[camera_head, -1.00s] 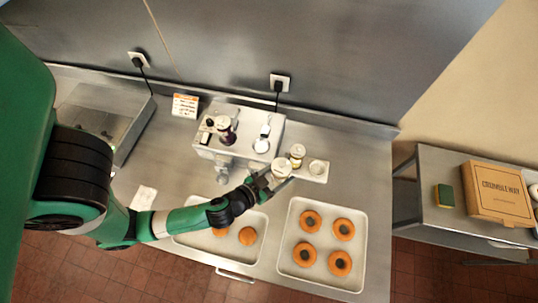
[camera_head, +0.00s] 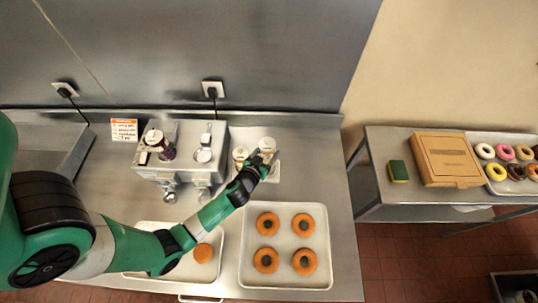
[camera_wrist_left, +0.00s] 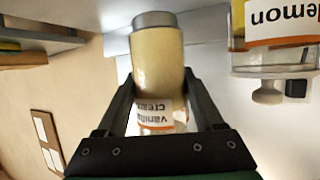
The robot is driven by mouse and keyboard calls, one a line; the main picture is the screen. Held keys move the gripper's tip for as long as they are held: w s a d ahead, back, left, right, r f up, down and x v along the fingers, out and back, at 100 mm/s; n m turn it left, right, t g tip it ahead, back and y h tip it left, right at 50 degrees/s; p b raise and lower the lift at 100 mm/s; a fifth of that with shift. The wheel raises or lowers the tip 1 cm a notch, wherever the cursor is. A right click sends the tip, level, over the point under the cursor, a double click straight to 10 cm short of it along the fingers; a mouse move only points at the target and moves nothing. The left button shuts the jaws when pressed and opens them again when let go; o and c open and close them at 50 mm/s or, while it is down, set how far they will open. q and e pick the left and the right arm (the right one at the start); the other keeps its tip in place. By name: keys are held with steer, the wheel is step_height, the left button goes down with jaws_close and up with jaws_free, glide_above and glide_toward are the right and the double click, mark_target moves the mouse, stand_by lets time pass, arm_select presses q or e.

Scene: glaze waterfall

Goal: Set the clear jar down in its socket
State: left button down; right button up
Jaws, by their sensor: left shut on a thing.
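My left gripper (camera_head: 265,160) is shut on a jar (camera_head: 267,144) at the back of the counter; the jar has a pale lid. In the left wrist view the held jar (camera_wrist_left: 158,65) shows cream-yellow contents, a grey end and a label reading "vanilla cream", all upside down. In the head view the jar is over the right part of a small pale tray (camera_head: 273,175). The socket under it is hidden by the jar and gripper, so I cannot tell whether they touch. My right gripper is not in view.
A second jar (camera_head: 239,155), labelled "lemon" in the left wrist view (camera_wrist_left: 275,28), stands close left of the held one. A glaze machine (camera_head: 181,158) is further left. A tray of ring doughnuts (camera_head: 247,211) lies in front. A side table (camera_head: 397,210) holds a box (camera_head: 447,160).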

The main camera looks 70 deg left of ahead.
mark_target(265, 162)
arm_select(q)
steer(key=shift+f+b, duration=1.8)
steer(key=shift+f, duration=0.4)
steer(key=shift+f+b, duration=0.1)
steer(key=shift+b, duration=0.2)
steer(key=shift+f+b, duration=0.2)
steer(key=shift+b, duration=0.1)
steer(key=shift+f+b, duration=0.7)
steer(key=shift+b, duration=0.1)
jaws_free()
steer(key=shift+d, duration=0.1)
